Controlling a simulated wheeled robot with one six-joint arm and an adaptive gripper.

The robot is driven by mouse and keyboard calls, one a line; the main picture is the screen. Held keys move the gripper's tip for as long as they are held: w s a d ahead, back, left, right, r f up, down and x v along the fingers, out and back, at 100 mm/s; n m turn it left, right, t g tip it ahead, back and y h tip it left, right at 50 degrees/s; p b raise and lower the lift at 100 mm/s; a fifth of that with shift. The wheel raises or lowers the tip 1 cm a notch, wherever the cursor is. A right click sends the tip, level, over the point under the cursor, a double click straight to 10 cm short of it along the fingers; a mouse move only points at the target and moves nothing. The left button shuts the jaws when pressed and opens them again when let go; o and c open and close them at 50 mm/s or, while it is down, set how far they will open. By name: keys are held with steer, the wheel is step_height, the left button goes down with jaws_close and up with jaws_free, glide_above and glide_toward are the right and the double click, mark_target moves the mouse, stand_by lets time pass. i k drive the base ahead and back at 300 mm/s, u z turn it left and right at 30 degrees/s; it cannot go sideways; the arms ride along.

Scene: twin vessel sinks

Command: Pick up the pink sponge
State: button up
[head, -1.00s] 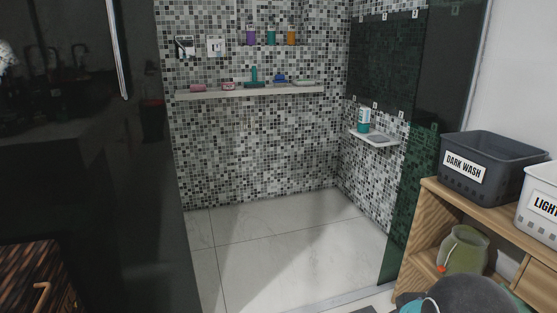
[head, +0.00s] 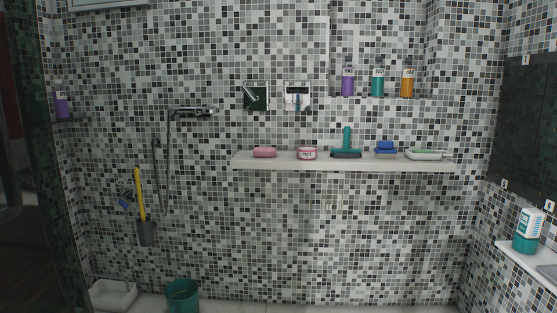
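A pink sponge-like block (head: 264,152) lies at the left end of a long pale wall shelf (head: 340,166) in the head view. It is small, with rounded edges, and nothing covers it. A small round pink and white tin (head: 307,153) stands to its right on the same shelf, a short gap away. My gripper is not in view.
Along the shelf are a teal squeegee-like tool (head: 346,146), a blue brush (head: 386,148) and a white dish (head: 426,154). Bottles (head: 377,78) stand above. A shower fitting (head: 193,112) is left; a teal bucket (head: 182,296) stands below. Glass edges the far left.

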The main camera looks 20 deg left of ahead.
mark_target(262, 152)
steer(key=u, duration=0.3)
steer(key=i, duration=1.7)
steer(key=u, duration=0.35)
